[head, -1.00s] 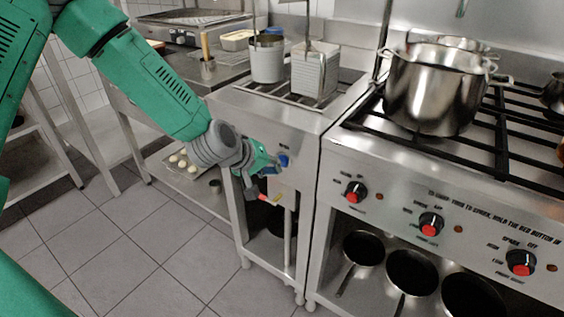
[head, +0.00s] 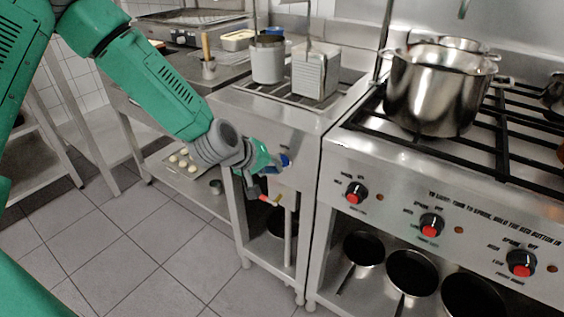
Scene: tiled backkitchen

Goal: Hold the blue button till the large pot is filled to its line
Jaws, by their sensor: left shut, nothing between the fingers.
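The blue button (head: 285,160) is on the front panel of the steel unit left of the stove, partly hidden by my left gripper. My left gripper (head: 275,168) is shut and empty, with its tip at the button. I cannot tell for certain whether it touches or presses it. A large steel pot (head: 435,92) stands upright on the stove grate. Its fill line and inside level cannot be seen. A grey can (head: 267,62) and a boxy pale container (head: 315,74) stand on the steel unit's grate. My right gripper is not in view.
The stove front (head: 450,200) has red-capped knobs, and pans (head: 363,248) sit on the shelf below. A low shelf at left holds a tray (head: 190,172). The tiled floor is clear at lower left.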

